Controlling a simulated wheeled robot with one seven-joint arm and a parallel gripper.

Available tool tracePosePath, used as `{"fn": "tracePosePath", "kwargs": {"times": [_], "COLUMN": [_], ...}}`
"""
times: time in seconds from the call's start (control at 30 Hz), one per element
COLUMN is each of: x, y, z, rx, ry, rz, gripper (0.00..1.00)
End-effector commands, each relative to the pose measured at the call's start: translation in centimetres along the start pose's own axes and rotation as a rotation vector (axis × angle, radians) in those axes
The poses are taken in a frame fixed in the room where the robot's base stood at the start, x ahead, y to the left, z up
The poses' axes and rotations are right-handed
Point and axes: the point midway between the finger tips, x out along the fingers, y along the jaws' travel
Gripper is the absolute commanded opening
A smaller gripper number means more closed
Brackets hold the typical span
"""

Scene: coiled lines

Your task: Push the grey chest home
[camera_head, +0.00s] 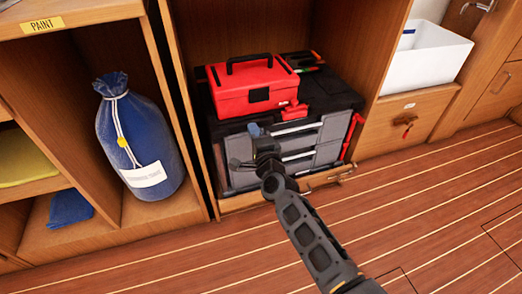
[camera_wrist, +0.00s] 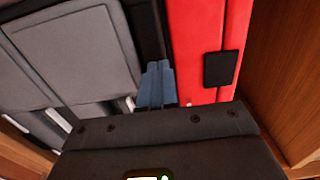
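The grey chest (camera_head: 325,152) has a black top and a front of grey drawers with pale handles. It stands in the open wooden locker, its front near the sill. My gripper (camera_head: 254,130) is at the upper left part of the chest's front and hides some of it. In the wrist view the grey drawer faces (camera_wrist: 70,50) fill the left. The blue fingertips (camera_wrist: 155,85) lie side by side, shut, with nothing seen between them. I cannot tell whether they touch the chest.
A red toolbox (camera_head: 252,88) sits on the chest, with a small red item (camera_head: 295,111) before it. A blue bag (camera_head: 138,140) stands in the left compartment. A white bin (camera_head: 427,55) is at the right. Wooden walls flank the chest; the foreground floor (camera_head: 180,265) is clear.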

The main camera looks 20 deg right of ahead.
Motion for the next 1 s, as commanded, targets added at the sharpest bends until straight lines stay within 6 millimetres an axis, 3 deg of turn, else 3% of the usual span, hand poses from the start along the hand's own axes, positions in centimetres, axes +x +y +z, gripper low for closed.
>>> {"fn": "tracePosePath", "kwargs": {"times": [0.1, 0.33, 1.0], "x": [1.6, 3.0, 2.9], "y": [0.2, 0.1, 0.2], "z": [0.0, 0.0, -0.2], "rx": [0.000, -0.001, 0.000], "ry": [0.000, -0.001, -0.001], "rz": [0.000, 0.001, 0.005], "gripper": [0.00, 0.00, 0.00]}}
